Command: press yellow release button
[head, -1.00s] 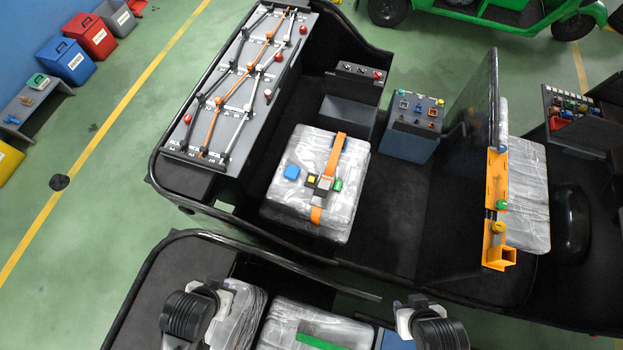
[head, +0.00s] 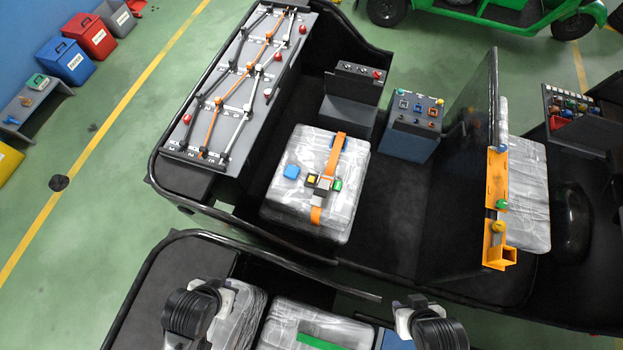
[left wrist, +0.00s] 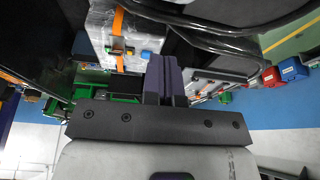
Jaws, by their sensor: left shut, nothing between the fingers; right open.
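The yellow button (head: 312,178) sits on the dark buckle of an orange strap (head: 316,215) around a clear-wrapped package (head: 341,218). A blue block (head: 291,171) lies to its left and a green one (head: 337,184) to its right. In the left wrist view, the package (left wrist: 100,25) and its yellow button (left wrist: 130,51) are beyond my left gripper (left wrist: 166,62). That gripper is shut and empty, apart from the package. My right gripper (head: 408,312) is low in the head view, well away from the button; its fingers are hard to make out.
A grey lever panel (head: 235,95) is left of the package. A control box (head: 412,120) and a dark upright partition with an orange bracket (head: 496,180) stand to the right. The black frame rail (head: 270,260) runs between my arms and the package. Dark floor right of the package is clear.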

